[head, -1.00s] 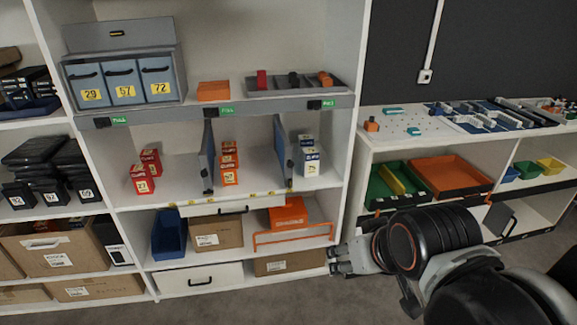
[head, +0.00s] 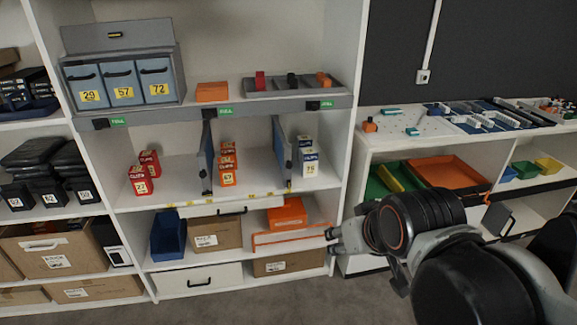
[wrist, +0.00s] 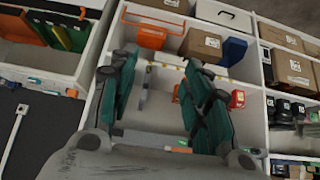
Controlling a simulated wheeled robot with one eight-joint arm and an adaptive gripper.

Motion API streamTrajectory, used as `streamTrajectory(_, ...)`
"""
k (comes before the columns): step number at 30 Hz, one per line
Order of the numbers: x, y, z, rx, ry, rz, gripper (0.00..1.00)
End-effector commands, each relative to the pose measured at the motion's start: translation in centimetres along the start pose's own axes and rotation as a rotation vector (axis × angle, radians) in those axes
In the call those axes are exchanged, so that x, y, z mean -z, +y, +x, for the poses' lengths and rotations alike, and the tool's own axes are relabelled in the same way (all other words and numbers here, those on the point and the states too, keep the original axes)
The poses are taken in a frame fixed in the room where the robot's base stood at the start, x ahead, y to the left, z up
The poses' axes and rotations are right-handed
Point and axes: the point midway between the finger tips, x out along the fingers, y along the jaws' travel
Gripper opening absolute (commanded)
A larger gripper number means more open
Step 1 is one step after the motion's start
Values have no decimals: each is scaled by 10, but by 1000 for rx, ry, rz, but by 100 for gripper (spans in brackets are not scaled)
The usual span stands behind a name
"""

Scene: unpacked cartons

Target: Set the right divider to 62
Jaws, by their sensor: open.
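The right divider (head: 281,150) is a blue-grey upright panel on the middle shelf (head: 180,188). It stands between the orange boxes (head: 228,165) and the white-and-blue boxes (head: 309,158). The left divider (head: 207,157) stands to the left of the orange boxes. Small yellow marks (head: 251,196) run along the shelf's front edge; their numbers are too small to read. My gripper (head: 333,240) is open and empty, lower right of the right divider and apart from it. In the wrist view my gripper (wrist: 158,68) shows its green-padded fingers spread, with the shelving beyond them.
An orange wire frame (head: 290,238) projects from the lower shelf, close to my gripper. The cabinet's right side wall (head: 350,150) stands right of the white-and-blue boxes. A lower unit at right holds green and orange trays (head: 447,172). Grey floor lies in front.

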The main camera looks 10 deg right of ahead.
Motion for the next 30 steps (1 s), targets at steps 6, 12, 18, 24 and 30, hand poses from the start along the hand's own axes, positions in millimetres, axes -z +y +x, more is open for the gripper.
streamTrajectory(6, 76, 2, 29, -9, 101, 4, 44)
streamTrajectory(12, 138, 4, 64, -16, 196, 8, 44)
streamTrajectory(18, 192, 4, 108, -20, 291, 10, 44)
streamTrajectory(24, 235, 5, 156, -23, 386, 11, 44)
streamTrajectory(30, 266, 4, 209, -22, 481, 12, 44)
